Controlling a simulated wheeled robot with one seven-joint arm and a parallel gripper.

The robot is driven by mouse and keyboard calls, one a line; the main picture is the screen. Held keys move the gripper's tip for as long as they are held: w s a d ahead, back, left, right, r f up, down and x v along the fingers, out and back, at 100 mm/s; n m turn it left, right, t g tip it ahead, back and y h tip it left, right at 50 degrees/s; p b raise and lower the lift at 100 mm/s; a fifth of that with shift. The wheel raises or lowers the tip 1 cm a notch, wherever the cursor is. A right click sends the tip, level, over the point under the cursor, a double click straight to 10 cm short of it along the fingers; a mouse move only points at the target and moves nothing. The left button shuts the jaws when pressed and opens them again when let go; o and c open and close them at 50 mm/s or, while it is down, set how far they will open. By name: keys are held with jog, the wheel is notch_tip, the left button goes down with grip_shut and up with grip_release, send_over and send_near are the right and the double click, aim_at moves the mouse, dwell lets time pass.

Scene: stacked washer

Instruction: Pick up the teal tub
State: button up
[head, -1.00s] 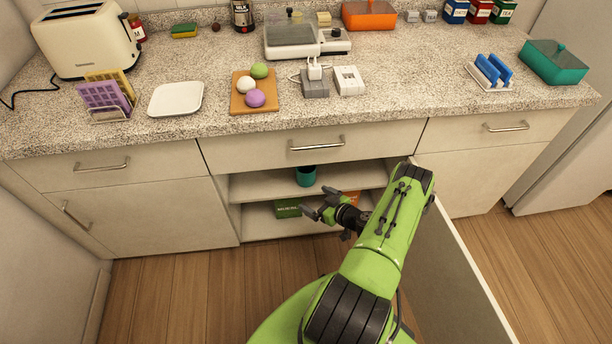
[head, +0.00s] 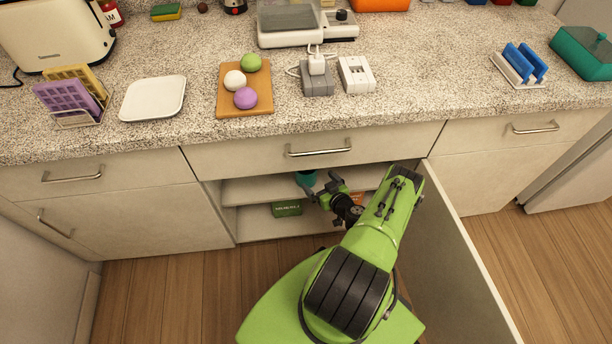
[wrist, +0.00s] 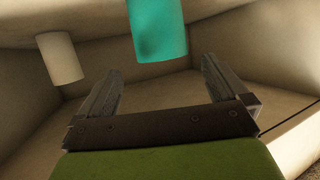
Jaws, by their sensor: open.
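The teal tub (head: 303,177) stands on the upper shelf of the open cupboard, partly hidden by the counter front and my gripper in the head view. In the wrist view it is a bright teal cylinder (wrist: 157,30) at the top centre, cut off by the frame edge. My gripper (head: 320,185) is open at the cupboard opening, just right of the tub in the head view. In the wrist view the tub appears beyond the open fingers (wrist: 160,84), roughly centred between them, with nothing held. I cannot tell how large the gap to it is.
A white cylinder (wrist: 60,60) shows left of the tub in the wrist view. A green box (head: 287,208) is on the cupboard's lower level, with an orange item (head: 357,198) right of it. The open cupboard door (head: 455,265) stands right of my arm. A teal box (head: 585,55) is on the counter.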

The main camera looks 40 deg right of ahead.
jog(key=b, duration=0.5)
send_over(306, 173)
jog(key=s+a, duration=0.2)
notch_tip(306, 173, down, 4)
jog(key=shift+s+f, duration=0.1)
jog(key=shift+c, duration=0.3)
jog(key=c, duration=0.7)
